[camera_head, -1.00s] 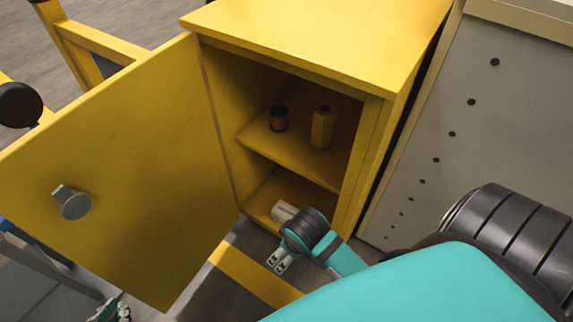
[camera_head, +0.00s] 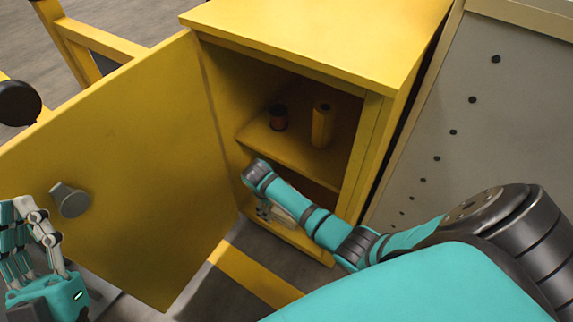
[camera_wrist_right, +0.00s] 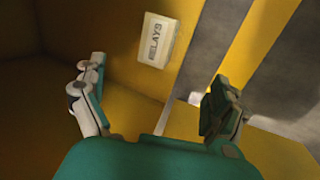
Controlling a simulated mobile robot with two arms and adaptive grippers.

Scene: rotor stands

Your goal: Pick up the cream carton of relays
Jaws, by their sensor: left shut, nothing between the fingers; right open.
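The cream carton (camera_wrist_right: 156,40) is labelled RELAYS and shows in the right wrist view, inside the yellow cabinet, a little beyond my right fingertips. It lies ahead of the gap between the fingers and is not held. My right gripper (camera_wrist_right: 157,74) is open and empty. In the head view my right gripper (camera_head: 265,212) is at the opening of the lower compartment, and my arm mostly hides the carton there. My left gripper (camera_head: 22,212) is shut and empty at the lower left, in front of the open door.
The yellow cabinet (camera_head: 300,28) has its door (camera_head: 130,165) swung open to the left. On its upper shelf stand a dark orange-banded cylinder (camera_head: 278,117) and a yellow hexagonal object (camera_head: 322,126). A grey panel (camera_head: 470,125) stands close on the right.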

